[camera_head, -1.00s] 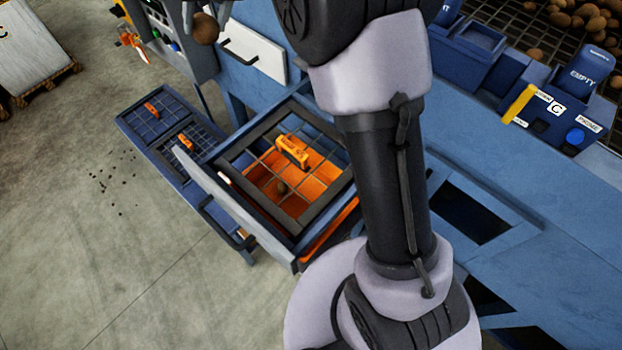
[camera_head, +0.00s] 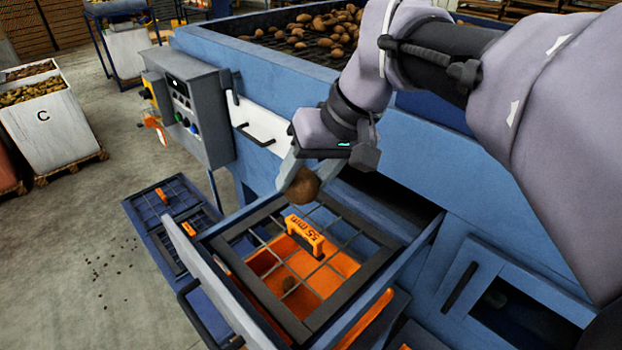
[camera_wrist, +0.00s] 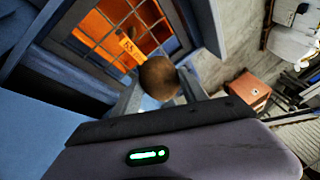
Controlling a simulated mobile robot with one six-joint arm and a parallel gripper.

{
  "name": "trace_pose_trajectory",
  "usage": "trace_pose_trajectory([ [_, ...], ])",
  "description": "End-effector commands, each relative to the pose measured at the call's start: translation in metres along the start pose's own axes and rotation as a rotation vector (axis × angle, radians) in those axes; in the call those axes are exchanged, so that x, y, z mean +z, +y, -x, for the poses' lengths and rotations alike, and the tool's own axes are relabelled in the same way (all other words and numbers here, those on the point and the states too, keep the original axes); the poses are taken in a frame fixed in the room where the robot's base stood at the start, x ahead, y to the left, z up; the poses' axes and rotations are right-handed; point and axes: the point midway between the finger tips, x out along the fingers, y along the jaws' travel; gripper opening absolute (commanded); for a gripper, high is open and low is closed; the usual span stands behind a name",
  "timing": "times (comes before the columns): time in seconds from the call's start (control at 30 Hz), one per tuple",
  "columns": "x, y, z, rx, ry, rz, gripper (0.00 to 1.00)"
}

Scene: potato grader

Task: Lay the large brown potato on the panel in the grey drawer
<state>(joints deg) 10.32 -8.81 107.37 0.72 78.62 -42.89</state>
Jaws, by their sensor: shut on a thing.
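My gripper (camera_head: 300,181) is shut on a large brown potato (camera_head: 303,187) and holds it above the back part of the open grey drawer (camera_head: 215,286). In the wrist view the potato (camera_wrist: 159,78) sits between the fingers, with the drawer behind it. A dark-framed wire grid panel (camera_head: 335,285) lies in the drawer, with an orange handle marked 55 mm (camera_head: 305,237). Orange shows beneath the grid, and a small brown potato (camera_head: 289,284) is seen at the grid's front part. The held potato looks clear of the panel.
Two smaller grid panels with orange handles lie on a blue rack (camera_head: 150,215) left of the drawer. A grey control box (camera_head: 190,110) and a white panel with a black handle (camera_head: 262,125) are behind. Potatoes lie on the grader's top (camera_head: 320,30).

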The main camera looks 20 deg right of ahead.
Motion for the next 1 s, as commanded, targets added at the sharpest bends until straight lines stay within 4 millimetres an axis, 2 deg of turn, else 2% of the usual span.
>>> trace_pose_trajectory([
  [0.3, 0.070, 0.035, -0.041, 0.006, 0.023, 0.007, 0.03],
  [0.5, 0.101, 0.050, -0.058, 0.005, 0.022, 0.008, 0.03],
  [0.7, 0.110, 0.054, -0.062, 0.004, 0.021, 0.010, 0.03],
  [1.0, 0.110, 0.054, -0.062, 0.004, 0.021, 0.010, 0.03],
])
